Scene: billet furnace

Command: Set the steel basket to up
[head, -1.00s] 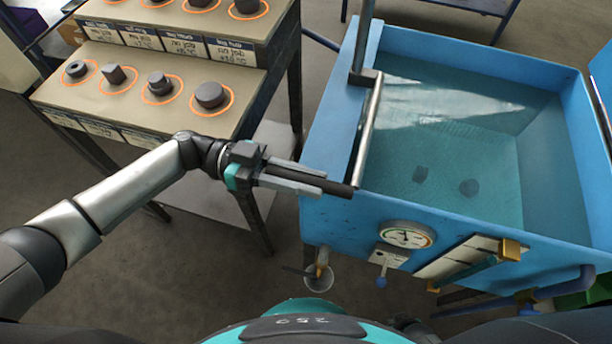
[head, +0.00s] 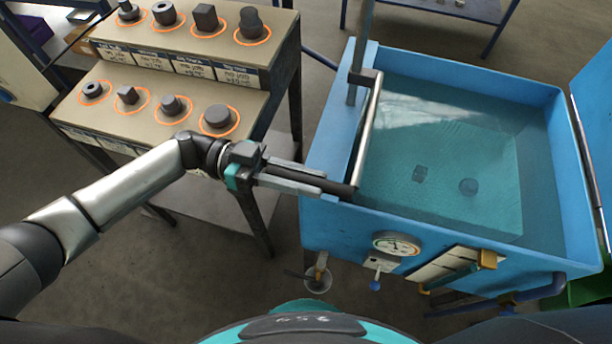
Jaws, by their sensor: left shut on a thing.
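The steel basket (head: 490,150) shows as a pale mesh under the water of the blue quench tank (head: 450,238). A grey crank lever (head: 369,125) runs from an upright post at the tank's left side toward me and ends in a black grip (head: 338,189) pointing left. My left gripper (head: 322,187) is shut on this grip, beside the tank's near left corner. The fingers hide part of the grip. My right gripper is not in view.
A stepped, labelled rack (head: 170,85) with several dark metal parts in orange rings stands left of the tank. A gauge (head: 397,244), a small blue-knobbed valve (head: 375,285) and pipes are on the tank's front. Bare floor lies between rack and tank.

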